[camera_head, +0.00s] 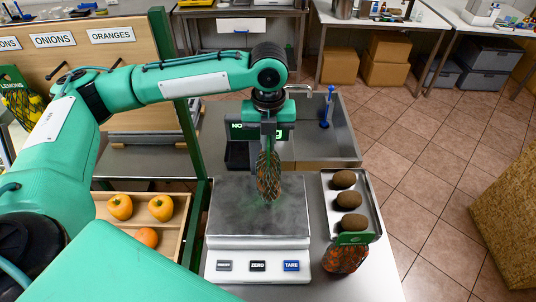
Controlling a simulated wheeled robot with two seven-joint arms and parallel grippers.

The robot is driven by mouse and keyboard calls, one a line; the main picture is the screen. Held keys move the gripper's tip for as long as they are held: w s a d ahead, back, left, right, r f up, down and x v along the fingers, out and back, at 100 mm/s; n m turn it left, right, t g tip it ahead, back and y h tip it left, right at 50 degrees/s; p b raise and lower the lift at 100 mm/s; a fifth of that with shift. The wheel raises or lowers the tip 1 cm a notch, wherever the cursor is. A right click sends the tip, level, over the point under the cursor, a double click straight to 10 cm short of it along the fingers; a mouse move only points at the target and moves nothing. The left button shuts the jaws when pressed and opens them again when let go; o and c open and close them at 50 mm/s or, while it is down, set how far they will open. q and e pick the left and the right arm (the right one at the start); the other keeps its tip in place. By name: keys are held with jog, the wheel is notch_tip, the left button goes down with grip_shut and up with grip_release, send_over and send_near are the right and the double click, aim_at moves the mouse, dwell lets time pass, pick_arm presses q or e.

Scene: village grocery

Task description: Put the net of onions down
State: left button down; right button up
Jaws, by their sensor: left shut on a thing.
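My left gripper (267,138) points down over the scale and is shut on a net of onions (268,177), a brownish-orange bag with a dark greenish mesh. The net hangs upright below the fingers, over the back middle of the grey weighing plate (235,218). I cannot tell whether its lower tip touches the plate. The gripper hides the top of the net. My right gripper is not in view.
A metal tray (328,204) with three brown round items (349,200) stands right of the scale. Another orange-red net with a green label (344,258) lies at its front end. A wooden crate (175,228) with orange fruit is on the left. A sink (338,138) lies behind.

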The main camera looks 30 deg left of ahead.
pick_arm(q)
notch_tip(320, 180, down, 2)
jog(key=shift+f, duration=0.1)
notch_tip(320, 180, down, 4)
jog(key=shift+p, duration=0.65)
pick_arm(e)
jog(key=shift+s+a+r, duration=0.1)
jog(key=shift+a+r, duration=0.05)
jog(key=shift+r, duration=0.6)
pick_arm(q)
jog(key=c, duration=1.6)
grip_release()
jog(key=shift+f, duration=0.15)
